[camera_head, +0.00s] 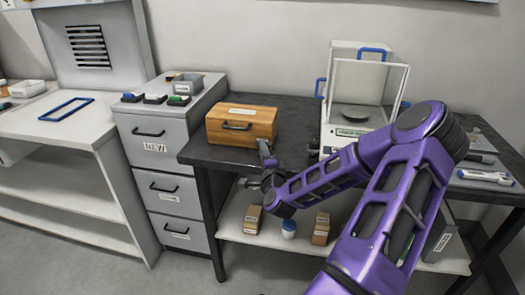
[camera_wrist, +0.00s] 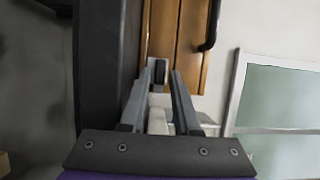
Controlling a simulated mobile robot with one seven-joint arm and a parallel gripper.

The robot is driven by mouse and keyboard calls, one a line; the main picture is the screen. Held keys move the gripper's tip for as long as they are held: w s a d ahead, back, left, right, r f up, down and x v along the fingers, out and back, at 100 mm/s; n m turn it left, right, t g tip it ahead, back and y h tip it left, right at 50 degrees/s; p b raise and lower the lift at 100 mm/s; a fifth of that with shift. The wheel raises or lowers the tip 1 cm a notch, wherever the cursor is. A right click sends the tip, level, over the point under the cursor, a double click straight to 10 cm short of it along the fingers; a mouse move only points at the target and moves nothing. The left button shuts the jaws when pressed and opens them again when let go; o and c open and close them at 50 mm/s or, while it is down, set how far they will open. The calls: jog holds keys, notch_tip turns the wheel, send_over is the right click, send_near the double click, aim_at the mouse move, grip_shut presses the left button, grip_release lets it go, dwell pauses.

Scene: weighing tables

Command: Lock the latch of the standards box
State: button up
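The standards box (camera_head: 243,124) is a wooden box with a dark handle and a white label on top, standing on the dark table. Its lid looks down in the head view. My gripper (camera_head: 264,145) is at the box's right front corner. In the wrist view, the orange-brown wooden face (camera_wrist: 178,35) fills the top middle. A small dark latch piece on a pale plate (camera_wrist: 160,73) shows between my fingertips (camera_wrist: 161,76). The fingers are apart, with a gap on both sides of the piece. I cannot tell whether the latch is locked.
A balance with a glass shield (camera_head: 360,105) stands on the dark table (camera_head: 290,130), right of the box. A grey drawer cabinet (camera_head: 160,145) stands to the left. Small boxes (camera_head: 253,218) and a blue-capped jar (camera_head: 289,228) sit on the lower shelf.

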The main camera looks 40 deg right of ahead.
jog(key=shift+w+d, duration=0.25)
jog(key=shift+w, duration=0.25)
grip_shut()
